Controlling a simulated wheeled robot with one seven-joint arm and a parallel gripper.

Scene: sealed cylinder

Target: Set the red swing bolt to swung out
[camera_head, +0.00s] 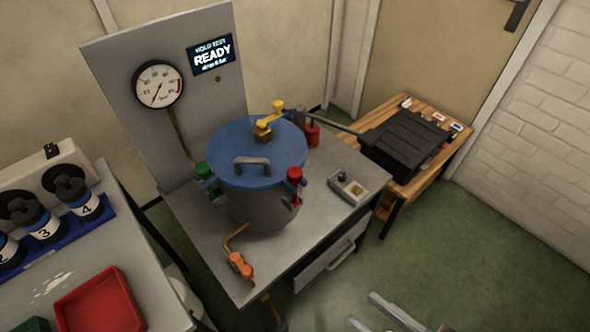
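A grey cylinder (262,208) with a blue lid (228,150) and a grey handle stands on a grey bench. The red swing bolt (295,174) is at the lid's front right edge. Its red knob stands upright at lid height, with metal parts below against the cylinder's side. It appears to be at the rim, not swung out; the slot detail is too small to see. Light grey metal parts (396,311) at the bottom edge look like part of my gripper, cut off by the frame. They are away from the cylinder, and their opening is unclear.
A green knob (203,170) is at the lid's left. A yellow fitting (268,120) and a darker red fitting (312,133) are at the back. An orange-handled tool (240,264) and a control box (348,186) flank the cylinder. Floor at right is clear.

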